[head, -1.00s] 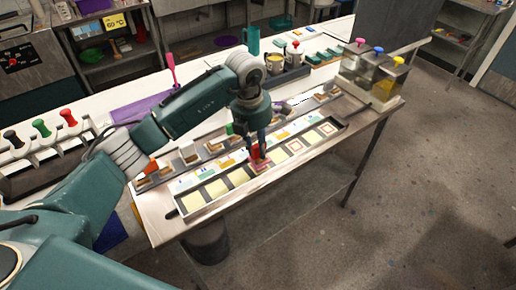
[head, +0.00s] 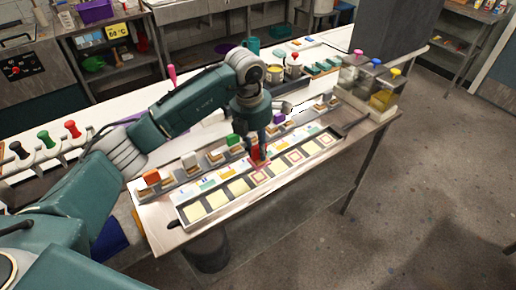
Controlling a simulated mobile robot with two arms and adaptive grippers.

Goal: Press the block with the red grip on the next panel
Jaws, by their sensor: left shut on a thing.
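My left gripper (head: 257,147) is shut on the block with the red grip (head: 257,155). The block's reddish-pink base hangs low, just behind a marked panel (head: 261,177) in the long tray (head: 215,217); a small gap seems to separate them. That panel bears a square outline pattern. Panels to its right, such as one (head: 295,156), also carry patterns. Several panels to its left, such as one (head: 238,187), are plain pale yellow. My right gripper is not in view.
Behind the tray a rack holds blocks with orange (head: 151,177), green (head: 233,140), purple (head: 279,118) and grey grips. Clear containers with coloured knobs (head: 383,98) stand at the table's right end. A dark-handled tool (head: 352,124) lies by the tray's right end.

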